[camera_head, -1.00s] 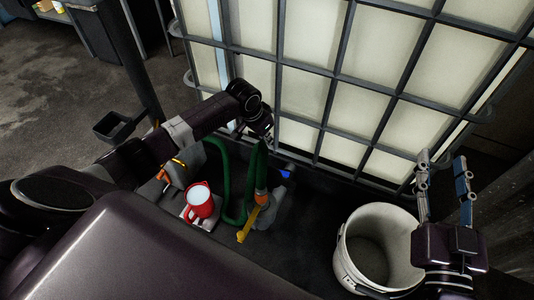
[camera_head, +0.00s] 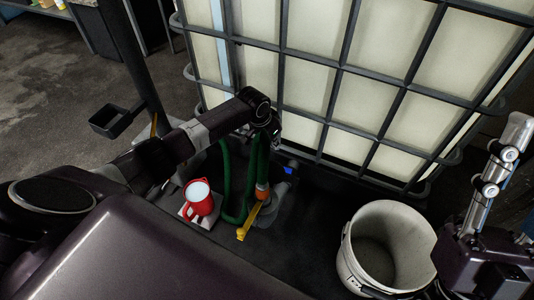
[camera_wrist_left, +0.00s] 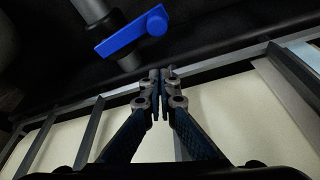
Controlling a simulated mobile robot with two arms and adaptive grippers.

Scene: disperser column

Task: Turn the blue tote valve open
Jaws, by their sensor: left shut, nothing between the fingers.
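The blue valve handle (camera_wrist_left: 133,32) is a flat bar on a grey pipe (camera_wrist_left: 95,10) in the left wrist view. In the head view only a small blue bit of it (camera_head: 290,170) shows low at the tote's front. My left gripper (camera_wrist_left: 161,74) is shut and empty, its fingertips apart from the handle and just below it in the wrist picture. In the head view my left gripper (camera_head: 276,130) hangs in front of the caged tote (camera_head: 310,80).
A white bucket (camera_head: 350,255) stands on the dark floor at right. A red jug (camera_head: 198,204), green hoses (camera_head: 232,205) and a yellow-handled fitting (camera_head: 246,224) sit below my left arm. Tote cage bars run close behind the gripper.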

